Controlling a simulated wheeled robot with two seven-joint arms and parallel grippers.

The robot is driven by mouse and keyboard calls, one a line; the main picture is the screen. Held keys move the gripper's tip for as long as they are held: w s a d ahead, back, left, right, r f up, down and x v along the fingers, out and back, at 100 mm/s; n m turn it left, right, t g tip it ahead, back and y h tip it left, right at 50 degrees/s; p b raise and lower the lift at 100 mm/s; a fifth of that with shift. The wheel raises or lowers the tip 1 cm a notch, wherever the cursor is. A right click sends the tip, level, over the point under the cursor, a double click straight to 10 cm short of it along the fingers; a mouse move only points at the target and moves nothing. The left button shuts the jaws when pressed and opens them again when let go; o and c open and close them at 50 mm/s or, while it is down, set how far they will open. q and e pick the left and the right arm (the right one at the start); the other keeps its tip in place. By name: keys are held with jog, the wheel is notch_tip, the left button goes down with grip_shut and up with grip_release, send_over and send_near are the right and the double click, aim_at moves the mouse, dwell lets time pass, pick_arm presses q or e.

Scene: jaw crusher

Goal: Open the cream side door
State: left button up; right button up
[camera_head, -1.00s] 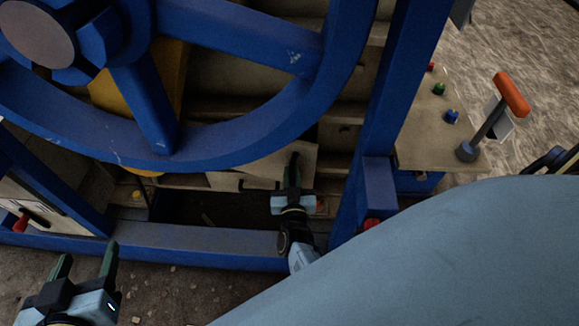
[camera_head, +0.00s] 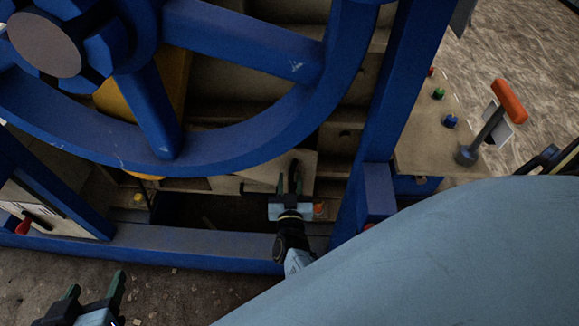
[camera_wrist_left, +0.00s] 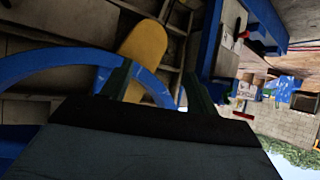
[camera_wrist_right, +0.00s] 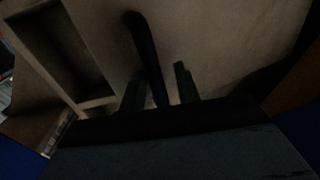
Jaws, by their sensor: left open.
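The cream side door (camera_head: 285,168) is a flat panel low behind the blue wheel, with a dark curved handle (camera_head: 294,166). In the right wrist view the door (camera_wrist_right: 225,45) fills much of the picture and its handle (camera_wrist_right: 147,50) stands between my fingers. My right gripper (camera_head: 290,184) is at the door; its fingers (camera_wrist_right: 159,82) are apart, with gaps visible beside the handle. A dark recess (camera_wrist_right: 55,50) shows left of the panel. My left gripper (camera_head: 95,285) is open and empty at the lower left, away from the door.
The large blue wheel (camera_head: 225,150) hangs over the door area. A blue frame beam (camera_head: 190,245) runs in front, and a blue post (camera_head: 385,110) stands to the right. A control panel (camera_head: 415,130) with buttons and an orange-handled lever (camera_head: 509,100) is farther right.

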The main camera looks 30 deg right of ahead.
aim_at(290, 171)
pick_arm(q)
jog(key=s+a+f+g+y+p, duration=0.25)
jog(key=s+a+f+g, duration=0.2)
jog(key=s+g, duration=0.35)
pick_arm(e)
notch_tip(290, 171, up, 3)
jog(key=shift+d+f, duration=0.1)
jog(key=shift+f, duration=0.05)
notch_tip(290, 171, up, 4)
jog(key=p, duration=0.4)
notch_tip(290, 171, up, 3)
jog(key=p, duration=0.3)
pick_arm(q)
jog(key=s+a+f, duration=0.2)
jog(key=a+f, duration=0.1)
jog(key=f, duration=0.6)
jog(key=s+a+f, duration=0.1)
jog(key=a+f, duration=0.3)
jog(key=f, duration=0.5)
jog(key=shift+s+g+y, duration=0.35)
jog(key=shift+g+y, duration=0.05)
jog(key=shift+y, duration=0.05)
